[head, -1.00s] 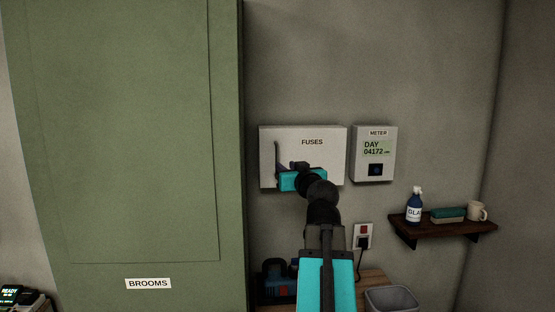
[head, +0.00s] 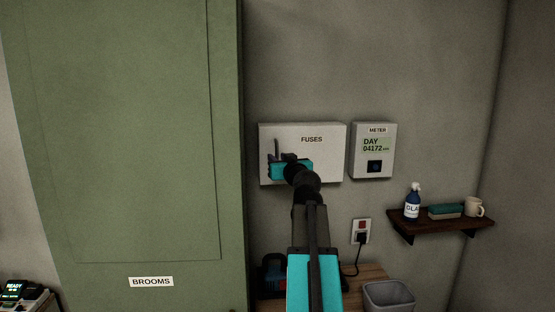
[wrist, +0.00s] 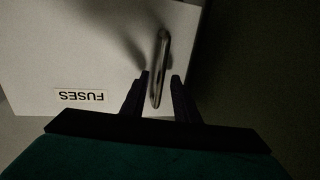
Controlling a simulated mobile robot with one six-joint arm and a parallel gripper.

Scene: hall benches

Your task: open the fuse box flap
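The fuse box (head: 325,160) is a white wall box labelled FUSES, and its flap looks shut. A thin upright bar handle (head: 277,148) is at the left of the flap in the head view. My gripper (head: 274,158) is at the lower part of this handle, and its fingers are small and dark there. In the wrist view the flap (wrist: 60,50) appears upside down, and the metal handle (wrist: 162,60) stands between the two fingers of my gripper (wrist: 159,82). The fingers are apart, with a gap visible on each side of the handle.
A tall green cabinet (head: 130,130) labelled BROOMS stands close on the left. A meter (head: 373,150) is on the wall at right. A shelf (head: 440,222) holds a bottle, a brush-like item and a mug. A socket (head: 361,231) and a bin (head: 388,297) are below.

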